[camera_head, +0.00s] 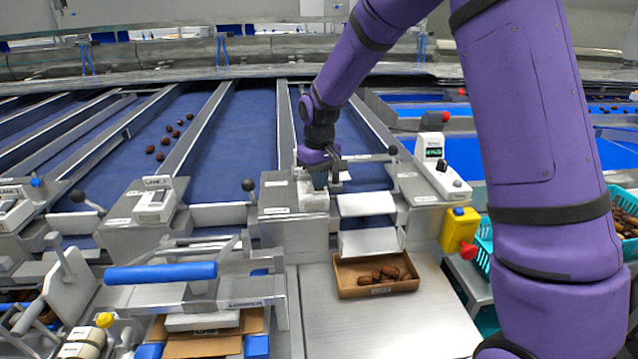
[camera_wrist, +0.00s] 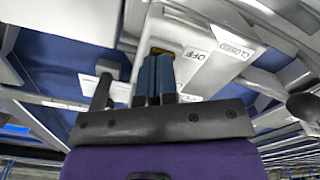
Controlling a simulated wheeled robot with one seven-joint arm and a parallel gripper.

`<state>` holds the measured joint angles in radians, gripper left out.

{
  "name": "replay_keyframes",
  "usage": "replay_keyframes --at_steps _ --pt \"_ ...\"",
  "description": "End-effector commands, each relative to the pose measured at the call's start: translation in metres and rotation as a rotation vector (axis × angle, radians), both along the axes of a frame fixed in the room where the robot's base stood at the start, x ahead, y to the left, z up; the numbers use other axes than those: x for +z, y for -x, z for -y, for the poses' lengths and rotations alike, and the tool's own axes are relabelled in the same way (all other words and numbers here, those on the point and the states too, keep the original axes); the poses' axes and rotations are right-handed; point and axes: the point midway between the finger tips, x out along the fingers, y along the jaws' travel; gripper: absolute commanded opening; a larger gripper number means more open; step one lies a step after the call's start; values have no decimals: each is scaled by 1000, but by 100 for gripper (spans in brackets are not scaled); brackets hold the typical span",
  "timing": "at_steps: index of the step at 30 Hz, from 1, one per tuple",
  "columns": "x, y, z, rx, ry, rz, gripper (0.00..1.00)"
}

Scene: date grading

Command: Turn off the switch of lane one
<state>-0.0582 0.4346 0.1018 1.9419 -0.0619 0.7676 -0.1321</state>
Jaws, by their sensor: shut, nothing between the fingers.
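A white switch box (camera_head: 312,197) sits on the metal housing under my gripper in the head view. My gripper (camera_head: 320,184) is shut and empty, pointing down at this box. In the wrist view the white box (camera_wrist: 205,40) carries a label reading OFF beside the fingers. The two dark fingers of my gripper (camera_wrist: 157,62) are together, with their tips at the box's top near a small yellowish patch (camera_wrist: 160,50). The fingers cover most of this patch, so I cannot tell the switch lever's position or whether they touch it.
A label reading CLOSED (camera_wrist: 236,50) is beside the box. A ball-ended lever (camera_head: 392,150) stands close right of my gripper; another (camera_head: 248,185) is to the left. A similar switch box (camera_head: 155,205) is further left. A cardboard tray of dates (camera_head: 350,291) lies in front.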

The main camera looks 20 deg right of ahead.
Motion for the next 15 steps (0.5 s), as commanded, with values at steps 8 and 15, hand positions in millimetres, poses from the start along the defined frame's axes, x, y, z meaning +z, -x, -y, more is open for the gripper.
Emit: replay_keyframes --at_steps 8,15 --pt "17 0 0 0 0 1 0" --pt "34 0 0 0 -1 2 0"
